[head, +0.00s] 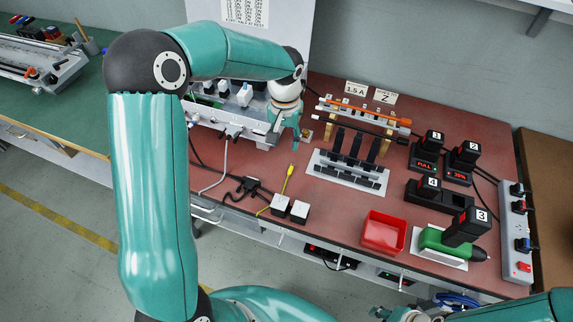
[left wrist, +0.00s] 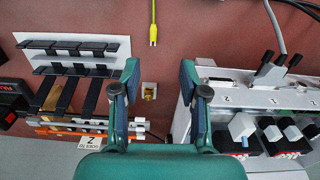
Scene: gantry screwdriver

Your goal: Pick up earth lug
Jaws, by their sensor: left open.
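A yellow lead with a small forked lug (head: 290,168) at its tip lies on the red-brown bench top. The lug also shows at the top of the left wrist view (left wrist: 153,42), beyond my fingertips. My left gripper (head: 284,140) is open and empty above the bench, behind the lug in the head view. Its two fingers show apart in the left wrist view (left wrist: 160,82). A small pale plate with a brass piece (left wrist: 149,92) lies between and below the fingers. Part of my right gripper (head: 402,314) shows at the bottom edge, its jaws unclear.
A white unit with plugs and switches (left wrist: 255,100) stands close beside the left gripper. A slotted rack (head: 347,172) is on the other side.

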